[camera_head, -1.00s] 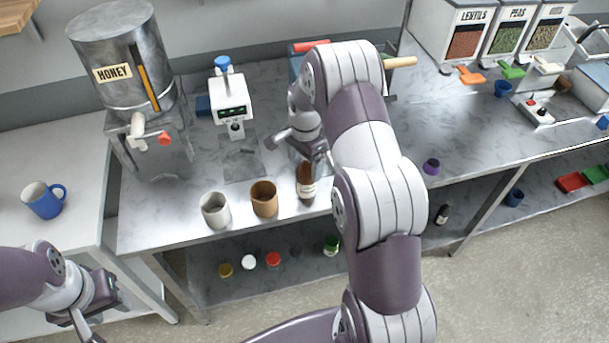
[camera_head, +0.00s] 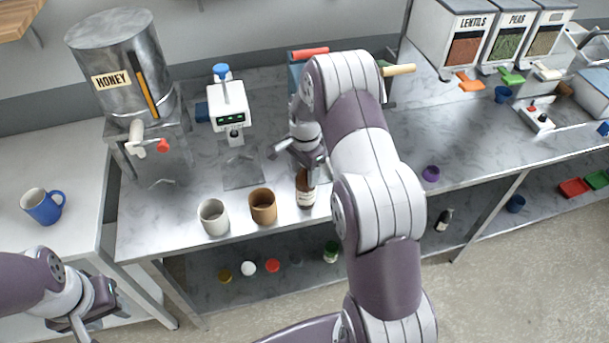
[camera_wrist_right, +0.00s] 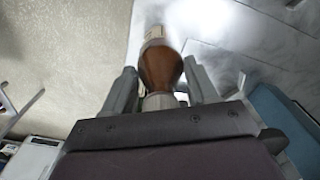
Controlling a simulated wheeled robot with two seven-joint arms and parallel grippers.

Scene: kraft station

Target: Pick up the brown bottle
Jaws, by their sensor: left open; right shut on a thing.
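The brown bottle (camera_head: 305,190) with a pale label stands upright near the front edge of the metal counter in the head view. My right gripper (camera_head: 309,163) is over its top and shut on it, partly hiding the neck. In the right wrist view, the brown bottle (camera_wrist_right: 161,68) lies between the two fingers of my right gripper (camera_wrist_right: 160,85), with its pale cap end closest to the palm. I cannot tell whether its base touches the counter. My left gripper (camera_head: 82,325) is open and empty at the lower left, far from the bottle.
A grey cup (camera_head: 213,217) and a brown cup (camera_head: 263,207) stand just left of the bottle. A honey dispenser (camera_head: 120,75) and a white dispensing machine (camera_head: 229,105) stand behind. A purple cup (camera_head: 431,174) is right of my arm. Several jars sit on the lower shelf.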

